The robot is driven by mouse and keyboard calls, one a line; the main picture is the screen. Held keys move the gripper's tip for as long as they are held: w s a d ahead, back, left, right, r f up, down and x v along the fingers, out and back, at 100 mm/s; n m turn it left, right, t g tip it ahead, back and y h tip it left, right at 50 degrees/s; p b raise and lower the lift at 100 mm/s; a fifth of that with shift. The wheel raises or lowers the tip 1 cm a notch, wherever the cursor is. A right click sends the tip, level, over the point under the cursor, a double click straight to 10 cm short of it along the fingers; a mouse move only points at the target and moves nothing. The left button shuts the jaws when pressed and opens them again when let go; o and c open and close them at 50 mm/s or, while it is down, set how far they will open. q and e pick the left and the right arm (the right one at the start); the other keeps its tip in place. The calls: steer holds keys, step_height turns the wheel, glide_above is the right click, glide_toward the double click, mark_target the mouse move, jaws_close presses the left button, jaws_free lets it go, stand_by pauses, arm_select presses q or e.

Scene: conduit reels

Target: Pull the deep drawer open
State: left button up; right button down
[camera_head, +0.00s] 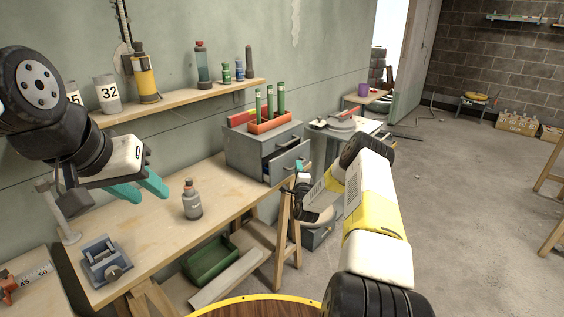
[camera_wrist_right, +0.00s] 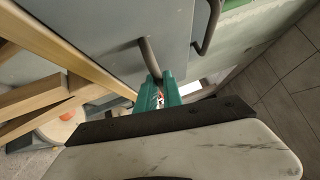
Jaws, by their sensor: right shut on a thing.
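The grey drawer cabinet (camera_head: 245,150) stands at the right end of the wooden bench. Its lower, taller drawer (camera_head: 289,161) stands out from the body, with a dark gap behind its front; the upper drawer front looks flush. My right gripper (camera_head: 302,179) is at the lower drawer's front. In the right wrist view its teal fingers (camera_wrist_right: 158,92) are shut on the end of a bent bar handle (camera_wrist_right: 149,58) on a grey front. A second bar handle (camera_wrist_right: 208,28) is beside it. My left gripper (camera_head: 139,190) is open and empty above the bench's left part.
A grey bottle (camera_head: 192,200) and a blue-grey fixture (camera_head: 105,262) stand on the bench (camera_head: 160,235). A red tray (camera_head: 270,124) with green tubes sits on the cabinet. A green bin (camera_head: 211,262) is below. A trestle leg (camera_head: 282,240) is close to my right gripper. The floor at right is open.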

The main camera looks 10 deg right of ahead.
steer(key=s+d, duration=0.8)
steer(key=s, duration=0.3)
steer(key=shift+d, duration=0.3)
steer(key=shift+f, duration=0.1)
steer(key=c, duration=1.5)
jaws_free()
steer(key=shift+s, duration=0.15)
steer(key=s, duration=0.5)
steer(key=s+a+f, duration=0.1)
steer(key=s, duration=0.1)
steer(key=shift+s, duration=0.25)
